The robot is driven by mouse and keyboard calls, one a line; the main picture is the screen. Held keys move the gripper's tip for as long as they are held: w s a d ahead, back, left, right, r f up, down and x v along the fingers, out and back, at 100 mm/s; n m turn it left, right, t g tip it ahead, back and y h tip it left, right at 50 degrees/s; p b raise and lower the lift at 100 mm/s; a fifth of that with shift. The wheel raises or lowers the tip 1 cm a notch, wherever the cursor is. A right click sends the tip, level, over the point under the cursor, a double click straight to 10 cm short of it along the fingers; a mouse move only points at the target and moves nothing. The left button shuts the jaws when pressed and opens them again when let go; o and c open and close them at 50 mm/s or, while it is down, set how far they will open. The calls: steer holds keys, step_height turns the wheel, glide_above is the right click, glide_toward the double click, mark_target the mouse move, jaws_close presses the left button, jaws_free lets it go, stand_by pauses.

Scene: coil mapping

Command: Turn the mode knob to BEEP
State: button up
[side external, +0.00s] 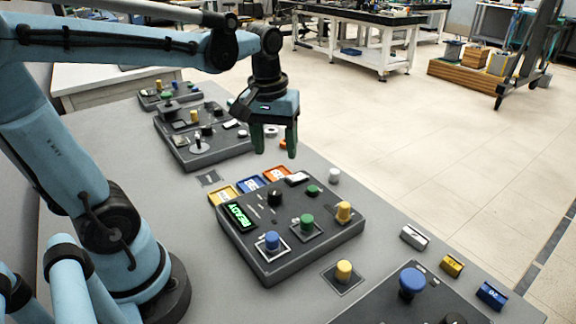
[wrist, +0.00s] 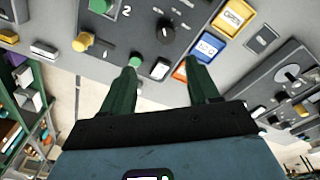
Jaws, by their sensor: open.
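A dark control panel (side external: 262,262) with a lit green READY display (side external: 240,216) sits in the middle of the table. A black knob (side external: 275,198) stands on it beside the display, with small pale marks next to it; the wrist view shows this knob (wrist: 165,32) near the top. The word BEEP is too small to read, and I cannot tell the knob's setting. My gripper (side external: 274,153) points down with its green fingers apart and empty, above and beyond the panel's far edge. The fingers (wrist: 164,68) show below the knob in the wrist view, not touching it.
The panel also bears a blue button (side external: 272,240), a green button (side external: 307,223), a yellow knob (side external: 344,211) and a white switch (side external: 298,178). Yellow, blue and orange labelled tiles (side external: 251,184) lie along its far edge. Other panels stand behind (side external: 205,150) and in front (side external: 400,305).

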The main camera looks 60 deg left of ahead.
mark_target(275, 190)
steer(key=shift+n+g, duration=0.6)
steer(key=shift+n, duration=0.1)
steer(key=shift+w+a+f, duration=0.1)
steer(key=shift+a+f, duration=0.05)
steer(key=shift+f, duration=1.8)
steer(key=shift+w+a+f, duration=0.1)
steer(key=shift+a+f, duration=0.1)
steer(key=shift+f, duration=1.8)
steer(key=shift+a+f, duration=0.15)
steer(key=shift+f, duration=1.8)
steer(key=c, duration=1)
steer(key=shift+c, duration=0.2)
